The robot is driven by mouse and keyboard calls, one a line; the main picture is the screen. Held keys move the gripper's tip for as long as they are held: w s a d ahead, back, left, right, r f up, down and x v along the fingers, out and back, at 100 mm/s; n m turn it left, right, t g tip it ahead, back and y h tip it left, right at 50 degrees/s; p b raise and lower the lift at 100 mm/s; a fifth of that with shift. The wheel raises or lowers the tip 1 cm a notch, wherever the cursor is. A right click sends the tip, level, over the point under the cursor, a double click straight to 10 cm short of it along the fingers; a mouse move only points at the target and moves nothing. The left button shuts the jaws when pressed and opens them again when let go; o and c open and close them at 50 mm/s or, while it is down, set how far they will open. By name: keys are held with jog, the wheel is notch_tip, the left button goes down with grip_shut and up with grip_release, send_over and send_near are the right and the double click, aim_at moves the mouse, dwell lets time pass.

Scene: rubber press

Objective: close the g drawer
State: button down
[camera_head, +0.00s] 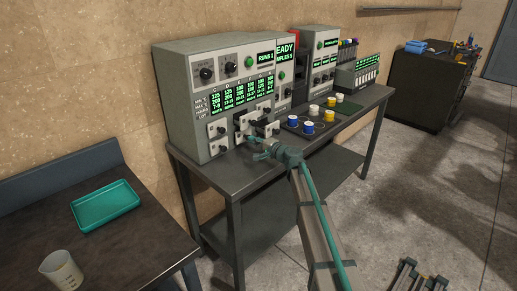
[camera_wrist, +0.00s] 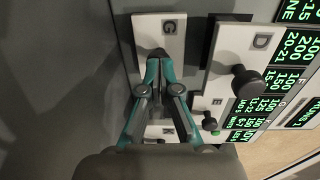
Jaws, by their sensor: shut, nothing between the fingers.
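The G drawer (camera_wrist: 147,28) has a pale front marked "G" at the top of the wrist view, with a dark knob just ahead of my fingertips. My gripper (camera_wrist: 160,60) is shut and empty. Its tips overlap the knob and lower front in this view; touching or apart cannot be told. In the head view my gripper (camera_head: 258,151) is low at the front of the drawer machine (camera_head: 183,95). I cannot tell for sure which small drawer front there is G. How far G stands out is unclear.
The D drawer (camera_wrist: 262,40) with its black knob is right of G in the wrist view. Several small drawer fronts stand close together. White, blue and yellow containers sit right of my gripper on the dark bench (camera_head: 205,172). A teal tray (camera_head: 106,205) and beaker (camera_head: 62,270) are at left.

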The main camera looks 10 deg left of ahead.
jog(key=shift+w+a+f, duration=0.15)
jog(key=shift+w+a, duration=0.25)
jog(key=shift+w, duration=0.05)
jog(key=shift+r, duration=0.3)
